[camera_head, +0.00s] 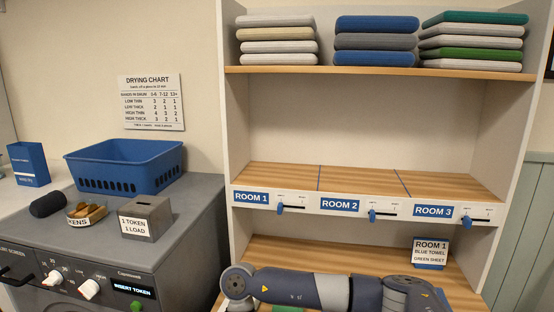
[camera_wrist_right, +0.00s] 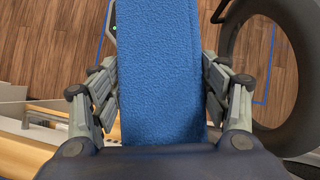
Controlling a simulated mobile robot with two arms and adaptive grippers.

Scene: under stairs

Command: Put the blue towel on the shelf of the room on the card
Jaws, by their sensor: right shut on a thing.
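A blue towel (camera_wrist_right: 160,75) fills the middle of the right wrist view. My right gripper (camera_wrist_right: 160,100) is shut on it, with fingers at both sides; the towel's far end runs out of view. The card (camera_head: 430,250) stands on the lower wooden shelf and reads ROOM 1, BLUE TOWEL, GREEN SHEET. The middle shelf has three sections split by blue lines, labelled ROOM 1, ROOM 2 and ROOM 3. The ROOM 1 section (camera_head: 275,177) is at the left and is empty. The right gripper and towel do not show in the head view. My left gripper is in neither view.
Folded cloth stacks, including a blue and grey one (camera_head: 376,41), lie on the top shelf. A blue basket (camera_head: 125,168), a token box (camera_head: 146,218) and a token bowl (camera_head: 86,213) stand on the machine (camera_head: 190,235) at left. A dark ring (camera_wrist_right: 282,125) is close right of the gripper.

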